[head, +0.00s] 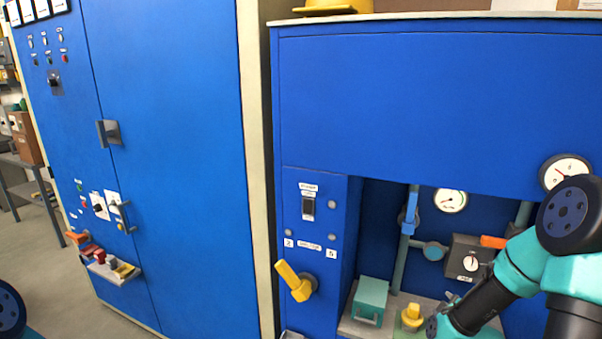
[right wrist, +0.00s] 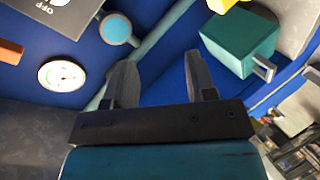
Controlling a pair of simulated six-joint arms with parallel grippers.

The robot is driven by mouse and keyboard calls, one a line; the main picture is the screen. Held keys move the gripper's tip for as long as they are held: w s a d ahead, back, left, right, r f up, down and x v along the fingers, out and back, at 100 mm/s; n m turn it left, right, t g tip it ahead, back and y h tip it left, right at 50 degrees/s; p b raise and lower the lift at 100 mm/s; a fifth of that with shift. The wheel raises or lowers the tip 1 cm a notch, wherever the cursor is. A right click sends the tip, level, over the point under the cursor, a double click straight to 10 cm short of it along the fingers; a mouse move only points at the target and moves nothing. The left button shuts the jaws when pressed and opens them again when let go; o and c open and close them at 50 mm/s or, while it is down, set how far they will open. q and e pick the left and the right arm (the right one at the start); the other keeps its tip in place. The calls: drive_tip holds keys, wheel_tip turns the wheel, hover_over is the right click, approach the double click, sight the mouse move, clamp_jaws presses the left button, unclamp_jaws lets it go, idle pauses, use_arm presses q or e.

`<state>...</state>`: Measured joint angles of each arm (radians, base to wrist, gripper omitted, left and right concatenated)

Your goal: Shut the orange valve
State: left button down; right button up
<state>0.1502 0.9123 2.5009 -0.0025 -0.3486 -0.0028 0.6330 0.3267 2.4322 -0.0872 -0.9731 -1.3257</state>
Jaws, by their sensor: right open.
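The orange valve handle (head: 493,241) is a short bar at the right of the recessed bay, just above a grey box with a dial (head: 468,258). My right arm partly crosses in front of its right side. An orange piece (right wrist: 10,51) shows at the left edge of the right wrist view, beside the grey box marked OFF. My right gripper (right wrist: 158,62) is open and empty, its two fingers apart in front of the blue panel. In the head view my right arm reaches down to the bay's lower part, and its fingers are hard to make out. My left gripper is out of view.
A vertical pipe with a blue handle (head: 410,214) stands left of the grey box. A green box (head: 370,301) and a yellow knob (head: 412,315) sit on the bay's ledge. A yellow lever (head: 295,281) sticks out from the left panel. White gauges (head: 451,200) hang behind.

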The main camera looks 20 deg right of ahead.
drive_tip(key=w+a+f+m+g+y, duration=0.3)
drive_tip(key=a+f+y, duration=0.2)
drive_tip(key=a+f, duration=0.65)
drive_tip(key=s+a+f+m+g+y, duration=0.1)
drive_tip(key=s+a+f+g, duration=0.1)
drive_tip(key=a, duration=0.6)
drive_tip(key=s+a+f+m+g+y, duration=0.2)
drive_tip(key=s+a+f+g, duration=0.1)
drive_tip(key=a+f, duration=0.4)
drive_tip(key=s+a+f+m+g+y, duration=0.2)
drive_tip(key=s+a+f+g, duration=0.1)
drive_tip(key=a, duration=0.6)
drive_tip(key=shift+s+f, duration=0.75)
drive_tip(key=shift+s, duration=0.25)
drive_tip(key=shift+d, duration=0.1)
